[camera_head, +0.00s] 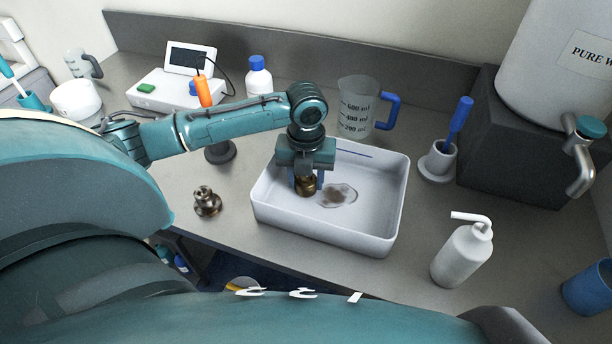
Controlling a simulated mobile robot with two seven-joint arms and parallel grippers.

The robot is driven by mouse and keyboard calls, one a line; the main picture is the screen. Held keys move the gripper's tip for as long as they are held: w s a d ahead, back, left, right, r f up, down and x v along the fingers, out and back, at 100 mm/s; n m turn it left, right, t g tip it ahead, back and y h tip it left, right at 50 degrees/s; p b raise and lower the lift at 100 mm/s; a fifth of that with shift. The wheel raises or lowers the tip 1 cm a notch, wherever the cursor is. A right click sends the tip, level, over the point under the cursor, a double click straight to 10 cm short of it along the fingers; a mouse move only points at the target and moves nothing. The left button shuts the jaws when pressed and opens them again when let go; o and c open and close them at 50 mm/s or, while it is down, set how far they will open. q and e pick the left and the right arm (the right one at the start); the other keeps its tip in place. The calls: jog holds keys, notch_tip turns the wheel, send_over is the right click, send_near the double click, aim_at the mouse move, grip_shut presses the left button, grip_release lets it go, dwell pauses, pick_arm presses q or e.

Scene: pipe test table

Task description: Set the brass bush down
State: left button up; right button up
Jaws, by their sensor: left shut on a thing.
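My left gripper (306,176) points down inside the white tray (327,236), near its left side. It is shut on the brass bush (306,187), a small brown-gold cylinder. Whether the bush touches the tray floor I cannot tell. A brownish wet patch (337,195) lies on the tray floor just right of the bush. My right gripper is not in view.
A brass fitting (207,202) stands on the bench left of the tray. A measuring jug (358,108) and a brush in a holder (438,160) stand behind and right. A wash bottle (462,254) stands at front right. The tray's right half is clear.

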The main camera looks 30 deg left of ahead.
pick_arm(q)
jog(key=shift+f, duration=0.15)
jog(key=o, duration=1)
jog(key=shift+o, duration=0.2)
notch_tip(320, 180, up, 12)
jog(key=shift+f+b, duration=0.15)
jog(key=shift+b, duration=0.25)
jog(key=shift+r, duration=0.35)
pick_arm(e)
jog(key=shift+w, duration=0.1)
pick_arm(q)
jog(key=shift+f, duration=0.1)
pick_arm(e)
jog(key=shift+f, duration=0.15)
